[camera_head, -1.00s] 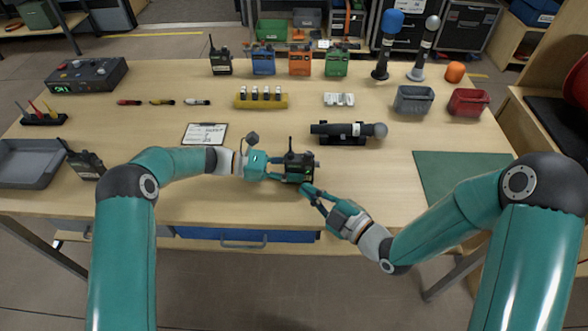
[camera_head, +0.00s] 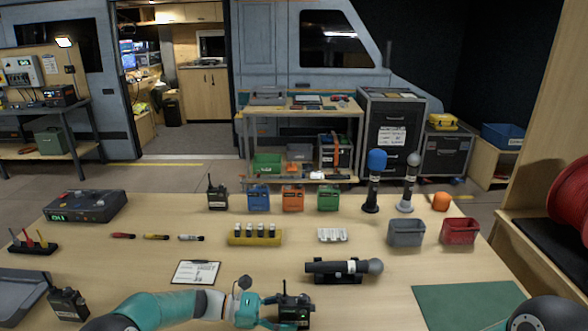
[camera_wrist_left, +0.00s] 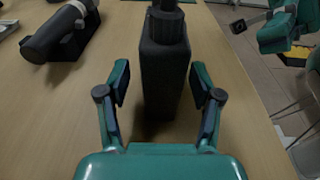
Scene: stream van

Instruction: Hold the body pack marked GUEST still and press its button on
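A black body pack (camera_head: 295,309) with a stub antenna and a small green display stands upright near the table's front; I cannot read a GUEST mark or make out its button. My left gripper (camera_head: 272,312) reaches it from the left. In the left wrist view the pack (camera_wrist_left: 165,65) stands between the two fingers of my left gripper (camera_wrist_left: 160,88). They are apart, with a gap visible beside the pack. My right gripper (camera_wrist_left: 237,15) shows partly at that view's top right, clear of the pack, its fingers seemingly apart.
Other black packs stand at the back (camera_head: 217,197) and front left (camera_head: 66,303). A microphone in a cradle (camera_head: 340,268) lies just behind the pack, and a clipboard (camera_head: 196,272) behind my left forearm. A green mat (camera_head: 468,305) lies at right.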

